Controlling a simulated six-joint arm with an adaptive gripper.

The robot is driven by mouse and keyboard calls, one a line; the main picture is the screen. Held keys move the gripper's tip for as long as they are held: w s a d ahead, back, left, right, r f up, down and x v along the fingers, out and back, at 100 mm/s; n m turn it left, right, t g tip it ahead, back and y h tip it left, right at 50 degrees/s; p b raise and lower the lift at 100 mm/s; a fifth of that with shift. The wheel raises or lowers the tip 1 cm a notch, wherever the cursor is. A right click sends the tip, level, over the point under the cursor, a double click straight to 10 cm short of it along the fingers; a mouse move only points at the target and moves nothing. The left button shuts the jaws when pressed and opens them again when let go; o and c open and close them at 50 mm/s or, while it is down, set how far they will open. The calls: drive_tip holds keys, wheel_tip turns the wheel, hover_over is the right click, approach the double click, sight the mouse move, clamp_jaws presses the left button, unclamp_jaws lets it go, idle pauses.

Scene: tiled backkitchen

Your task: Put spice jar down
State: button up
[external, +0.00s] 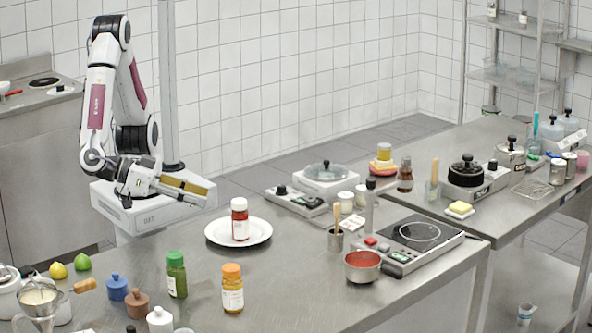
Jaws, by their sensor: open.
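A spice jar (240,226) with a white cap, red contents and a pale label stands upright on a white plate (262,236) on the steel table. My gripper (207,191) is open and empty, to the left of this jar and a little above the tabletop, apart from it. Two other spice jars stand upright nearer the camera: a green one (177,276) and one with an orange cap (232,291).
A red-filled pot (362,266) and a hot plate (419,234) stand to the right. A blue pot (117,287), a brown pot (137,304), a lemon (58,270) and a lime (82,262) lie front left.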

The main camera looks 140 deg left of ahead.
drive_tip(key=w+d+r+m+t+h, duration=0.45)
drive_tip(key=w+r+h, duration=0.25)
drive_tip(key=r+h, duration=0.35)
drive_tip(key=s+d+r+m+g+h, duration=0.1)
drive_tip(key=s+r+m+h, duration=0.2)
drive_tip(key=s, duration=0.1)
drive_tip(key=s+a+f+m+g+y, duration=0.1)
drive_tip(key=s+a+f+g, duration=0.1)
drive_tip(key=s+a, duration=0.3)
drive_tip(key=s+a+f+m+g, duration=0.1)
drive_tip(key=s+a, duration=0.3)
drive_tip(key=s, duration=0.7)
drive_tip(key=s+a+f+m+g+y, duration=0.1)
drive_tip(key=s+a+f+g, duration=0.2)
drive_tip(key=s, duration=0.6)
drive_tip(key=a+g, duration=0.1)
drive_tip(key=a, duration=0.1)
drive_tip(key=shift+a+y, duration=0.3)
drive_tip(key=shift+y, duration=0.05)
drive_tip(key=shift+f+m, duration=0.1)
drive_tip(key=shift+m, duration=0.15)
drive_tip(key=shift+o, duration=1)
